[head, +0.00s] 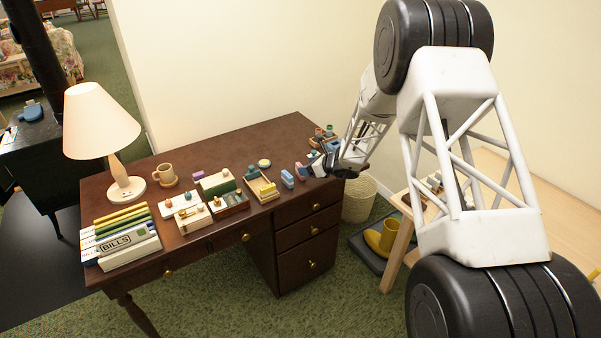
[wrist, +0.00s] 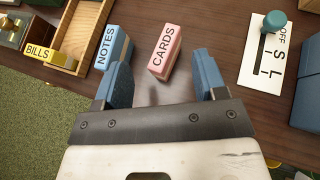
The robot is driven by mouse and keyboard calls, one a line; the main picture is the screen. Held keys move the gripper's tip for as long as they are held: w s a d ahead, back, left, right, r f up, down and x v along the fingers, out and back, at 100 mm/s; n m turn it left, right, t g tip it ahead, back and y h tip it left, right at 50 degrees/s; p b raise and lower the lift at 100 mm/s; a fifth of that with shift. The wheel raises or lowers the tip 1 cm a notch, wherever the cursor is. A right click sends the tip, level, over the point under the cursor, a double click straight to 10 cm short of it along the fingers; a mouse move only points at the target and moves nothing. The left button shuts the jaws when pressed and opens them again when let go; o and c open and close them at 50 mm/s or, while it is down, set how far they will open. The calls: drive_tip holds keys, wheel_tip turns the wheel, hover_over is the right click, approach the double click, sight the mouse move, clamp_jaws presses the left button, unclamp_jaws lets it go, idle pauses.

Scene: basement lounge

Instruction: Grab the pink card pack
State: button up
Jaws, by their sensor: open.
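The pink card pack (wrist: 165,52) is a small pink block labelled "CARDS" in the wrist view. It stands on the dark wooden desk, slightly tilted in the picture. My gripper (wrist: 161,75) is open, with one blue-padded finger on each side below the pack, and nothing is between the fingers. The pack lies just ahead of the gap, and I cannot tell exactly how far. In the head view the pink pack (head: 301,169) is small, just left of my gripper (head: 335,168) near the desk's right end.
A blue "NOTES" block (wrist: 112,48) stands close by my left finger. A white switch plate (wrist: 269,48) with a teal knob lies to the right. A wooden tray (wrist: 82,35) is at upper left. A lamp (head: 97,125) and mug (head: 165,174) stand farther left on the desk (head: 208,246).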

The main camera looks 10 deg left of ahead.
drive_tip(key=shift+x, duration=1.5)
clamp_jaws()
